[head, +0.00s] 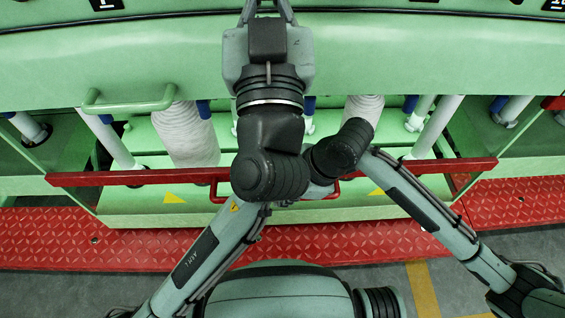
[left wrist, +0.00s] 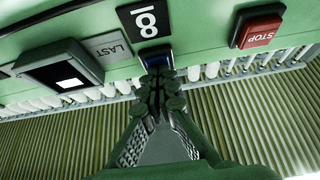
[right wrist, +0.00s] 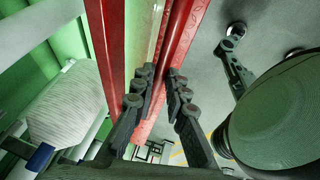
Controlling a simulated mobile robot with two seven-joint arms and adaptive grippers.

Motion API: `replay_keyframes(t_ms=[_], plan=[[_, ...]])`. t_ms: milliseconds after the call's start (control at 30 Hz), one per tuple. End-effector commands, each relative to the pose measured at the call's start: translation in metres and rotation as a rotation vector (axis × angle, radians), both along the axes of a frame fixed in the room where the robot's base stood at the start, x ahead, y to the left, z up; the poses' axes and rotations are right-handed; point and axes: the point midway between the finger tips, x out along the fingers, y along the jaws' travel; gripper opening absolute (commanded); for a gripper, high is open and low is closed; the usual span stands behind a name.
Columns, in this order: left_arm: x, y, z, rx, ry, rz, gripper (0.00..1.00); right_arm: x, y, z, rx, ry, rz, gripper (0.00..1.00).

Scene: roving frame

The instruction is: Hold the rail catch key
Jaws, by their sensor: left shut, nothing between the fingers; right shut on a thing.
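A small blue key (left wrist: 157,60) sits on the lower edge of the green panel in the left wrist view, under a black plate with white digits. No wording shows that it is the rail catch key. My left gripper (left wrist: 160,88) is shut and empty, its fingertips pointing at the blue key and close to it; I cannot tell if they touch. In the head view it reaches up to the machine's top edge (head: 268,10). My right gripper (right wrist: 161,78) is shut on the red rail (right wrist: 172,55). In the head view my own arms hide it.
The left wrist view shows a red STOP button (left wrist: 258,30), a LAST plate (left wrist: 108,47) and a small display (left wrist: 66,72). The long red rail (head: 120,177) crosses the machine front, before white bobbins (head: 187,135). A red tread step (head: 60,240) lies below.

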Motion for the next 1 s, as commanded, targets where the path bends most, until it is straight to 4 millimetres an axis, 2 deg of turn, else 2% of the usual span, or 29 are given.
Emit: replay_keyframes(t_ms=[33, 100, 400, 567, 867, 900, 1000], plan=[[0.001, 0.000, -0.001, 0.000, 0.003, 0.002, 0.00, -0.014, -0.001, -0.002, -0.006, 0.010, 0.008, 0.00], [0.001, 0.000, -0.001, 0.000, 0.003, 0.002, 0.00, -0.028, -0.001, -0.002, -0.006, 0.011, 0.009, 0.00], [0.001, 0.000, -0.001, 0.000, 0.003, 0.001, 0.00, -0.075, -0.001, -0.002, -0.006, 0.012, 0.008, 0.00], [0.001, 0.000, -0.001, 0.000, 0.002, 0.001, 0.00, -0.084, -0.001, -0.001, -0.003, 0.013, 0.006, 0.00], [0.001, 0.000, -0.001, 0.000, 0.002, 0.001, 0.00, -0.084, 0.000, -0.001, -0.002, 0.011, 0.005, 0.00], [0.001, 0.000, -0.001, 0.000, 0.002, 0.001, 0.00, -0.083, 0.000, -0.001, -0.002, 0.011, 0.005, 0.17], [0.001, 0.000, -0.001, 0.000, 0.002, 0.001, 0.00, -0.083, 0.000, -0.001, -0.002, 0.010, 0.005, 0.29]])
